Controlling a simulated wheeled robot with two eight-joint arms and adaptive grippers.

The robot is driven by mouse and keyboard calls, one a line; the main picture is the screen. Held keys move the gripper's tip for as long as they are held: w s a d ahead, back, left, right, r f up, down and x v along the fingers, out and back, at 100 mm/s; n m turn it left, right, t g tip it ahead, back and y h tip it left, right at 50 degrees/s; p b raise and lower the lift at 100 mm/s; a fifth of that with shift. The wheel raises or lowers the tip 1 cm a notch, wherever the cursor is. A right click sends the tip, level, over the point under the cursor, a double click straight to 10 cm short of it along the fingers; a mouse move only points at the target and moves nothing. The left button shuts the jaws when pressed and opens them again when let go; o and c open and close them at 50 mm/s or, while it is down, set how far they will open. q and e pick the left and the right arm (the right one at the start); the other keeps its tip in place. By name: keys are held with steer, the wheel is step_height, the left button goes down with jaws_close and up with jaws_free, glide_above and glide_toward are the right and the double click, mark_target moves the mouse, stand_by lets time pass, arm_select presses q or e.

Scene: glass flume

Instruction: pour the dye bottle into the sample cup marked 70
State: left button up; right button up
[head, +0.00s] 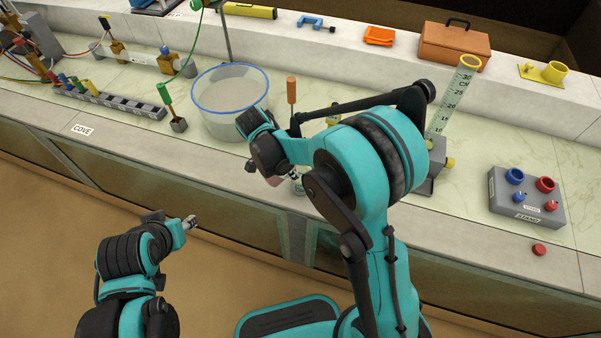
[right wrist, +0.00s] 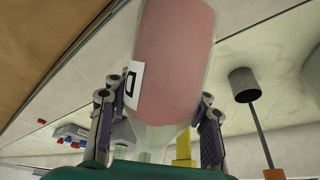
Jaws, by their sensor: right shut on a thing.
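The dye bottle (right wrist: 172,60), clear with pink liquid and a white label, is between the fingers of my right gripper (right wrist: 158,125), which is shut on it. That view is upside down, and the bottle looks roughly upright, its neck upward. In the head view only a pink bit of the bottle (head: 275,181) shows below my right wrist. A small pale vessel (head: 297,185) beside it is mostly hidden by my arm; I cannot read any mark on it. My left gripper (head: 190,223) is off the counter's front, apart from everything; its jaws are too small to judge.
A clear round tub (head: 230,107) stands behind my right wrist, with an orange-handled rod (head: 291,90) to its right. A tall scale tube (head: 452,98) and a grey button box (head: 528,199) are further right. The counter's front left is clear near the COVE label (head: 82,130).

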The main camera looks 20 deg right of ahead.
steer(key=shift+a+y+p, duration=0.35)
steer(key=shift+y+p, duration=0.1)
steer(key=shift+y, duration=0.25)
stand_by(1.4)
steer(key=shift+s+a+r+y+p, duration=0.1)
steer(key=shift+a+r+y+p, duration=0.25)
steer(key=shift+y+p, duration=0.45)
stand_by(1.7)
steer(key=shift+a+f+g+y+b, duration=0.2)
steer(key=shift+f+y+b, duration=0.25)
steer(key=shift+f+b, duration=0.4)
steer(key=shift+a+f+g+y+b, duration=0.15)
steer(key=shift+f+y+b, duration=0.4)
steer(key=shift+f, duration=0.5)
steer(key=shift+c, duration=0.2)
stand_by(0.5)
steer(key=shift+s+a+f, duration=0.1)
stand_by(0.7)
